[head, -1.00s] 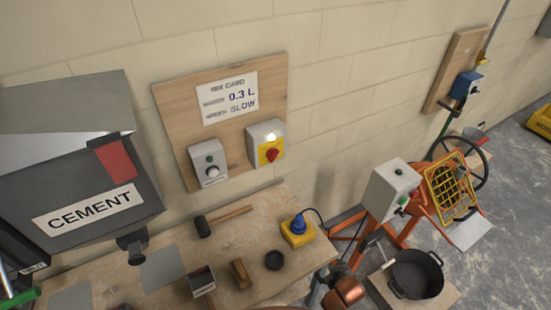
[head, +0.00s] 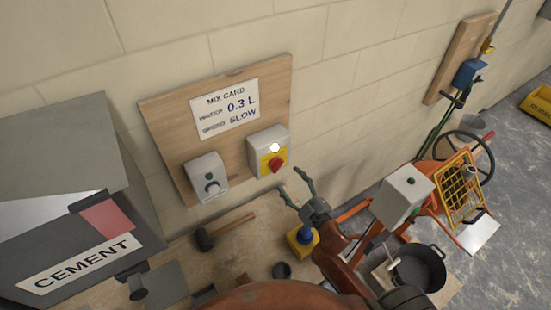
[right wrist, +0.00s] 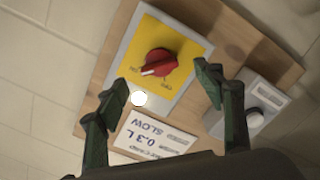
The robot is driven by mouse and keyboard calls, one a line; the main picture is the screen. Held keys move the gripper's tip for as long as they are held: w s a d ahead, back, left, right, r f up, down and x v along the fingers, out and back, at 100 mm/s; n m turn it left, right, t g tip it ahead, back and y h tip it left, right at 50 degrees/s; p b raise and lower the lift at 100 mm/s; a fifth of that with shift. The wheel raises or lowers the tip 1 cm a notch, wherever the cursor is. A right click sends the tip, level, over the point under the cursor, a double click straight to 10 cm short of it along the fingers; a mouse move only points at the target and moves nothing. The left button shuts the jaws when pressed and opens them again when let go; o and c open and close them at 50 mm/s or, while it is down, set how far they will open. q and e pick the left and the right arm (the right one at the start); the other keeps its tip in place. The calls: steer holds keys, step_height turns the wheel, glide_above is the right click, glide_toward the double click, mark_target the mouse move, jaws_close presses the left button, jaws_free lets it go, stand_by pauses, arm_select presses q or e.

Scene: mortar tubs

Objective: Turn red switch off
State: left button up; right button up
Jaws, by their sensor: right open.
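The red switch (head: 276,165) is a rotary knob on a yellow plate on a grey box, fixed to the wooden wall board (head: 165,122). A white lamp (head: 274,147) on the box is lit. In the right wrist view the red switch (right wrist: 159,62) shows large, its white pointer mark toward the lower left. My right gripper (head: 296,187) is open and empty, below and right of the switch and apart from it. In the right wrist view its spread fingers (right wrist: 160,100) frame the switch box. My left gripper is not in view.
A grey box with a dial (head: 208,178) sits left of the switch. Below are a mallet (head: 222,232), a yellow box with a blue plug (head: 302,238) and a small dark cup (head: 281,270). The cement hopper (head: 75,190) stands left; the orange mixer (head: 450,190) stands right.

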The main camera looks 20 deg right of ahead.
mark_target(279, 166)
steer(key=shift+w+a+r, duration=0.4)
steer(key=shift+w+a, duration=0.1)
steer(key=shift+w, duration=0.25)
steer(key=w, duration=0.3)
steer(key=w+p, duration=0.1)
steer(key=w, duration=0.2)
steer(key=shift+a+f, duration=0.1)
steer(key=shift+a, duration=0.1)
steer(key=c, duration=1.2)
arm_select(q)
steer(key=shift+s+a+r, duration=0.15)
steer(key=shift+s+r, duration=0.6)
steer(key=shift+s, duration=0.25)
arm_select(e)
steer(key=shift+o, duration=0.2)
